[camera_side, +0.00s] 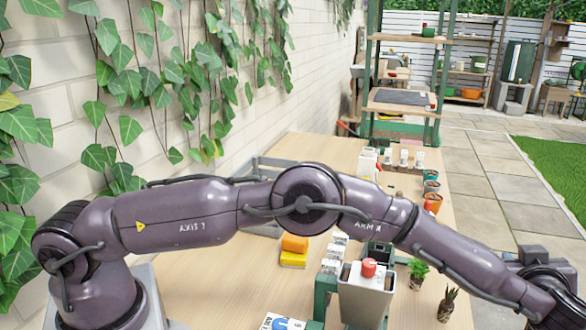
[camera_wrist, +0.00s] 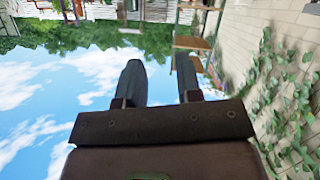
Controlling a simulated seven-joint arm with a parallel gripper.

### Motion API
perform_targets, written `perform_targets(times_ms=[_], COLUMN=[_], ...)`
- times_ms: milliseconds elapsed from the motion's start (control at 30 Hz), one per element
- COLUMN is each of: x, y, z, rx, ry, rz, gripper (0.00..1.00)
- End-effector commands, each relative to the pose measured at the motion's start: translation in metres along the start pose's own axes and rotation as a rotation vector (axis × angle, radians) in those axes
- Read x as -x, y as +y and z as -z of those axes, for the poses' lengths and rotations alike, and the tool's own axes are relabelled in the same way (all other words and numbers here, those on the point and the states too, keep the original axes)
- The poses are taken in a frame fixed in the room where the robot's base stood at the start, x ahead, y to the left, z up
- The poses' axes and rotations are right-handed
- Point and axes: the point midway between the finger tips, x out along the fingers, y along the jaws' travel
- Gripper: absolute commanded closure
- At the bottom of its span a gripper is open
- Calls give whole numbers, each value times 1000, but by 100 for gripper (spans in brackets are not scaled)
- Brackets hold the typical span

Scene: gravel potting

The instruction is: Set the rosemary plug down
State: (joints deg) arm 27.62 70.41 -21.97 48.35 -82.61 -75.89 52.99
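Two small plant plugs stand on the wooden table (camera_side: 215,285) in the side view. One is a bushy green plug (camera_side: 418,273); the other is a darker, spiky plug (camera_side: 446,305) near the bottom edge. I cannot tell for sure which one is the rosemary. My gripper (camera_wrist: 159,65) shows in the wrist view with its two dark fingers apart and nothing between them. Sky and trees show through the gap. In the side view my arm reaches right, and the gripper's fingers are outside the picture.
Terracotta pots (camera_side: 432,203) line the table's right edge. An ivy-covered wall (camera_side: 230,95) bounds the left; paving lies right.

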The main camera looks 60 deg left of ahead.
Motion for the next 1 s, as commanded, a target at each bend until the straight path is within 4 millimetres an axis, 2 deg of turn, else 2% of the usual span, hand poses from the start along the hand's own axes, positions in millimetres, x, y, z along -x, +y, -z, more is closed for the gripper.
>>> perform_targets(times_ms=[33,133,233,300,367,467,567,667,733,867,900,1000], x=[5,21,44,62,77,101,122,139,149,165,170,182], y=[19,46,57,55,47,21,-19,-72,-115,-206,-234,-299], z=[42,107,163,196,219,247,262,266,264,249,242,224], rx=[34,56,37,1,-44,-139,-250,-366,-441,-558,-586,-634], ry=[26,54,60,51,33,-15,-90,-188,-267,-431,-483,-598], rz=[-119,-350,-555,-676,-764,-872,-928,-932,-903,-792,-747,-628], gripper=[68,68,68,68,68,68,68,68,68,68,68,68])
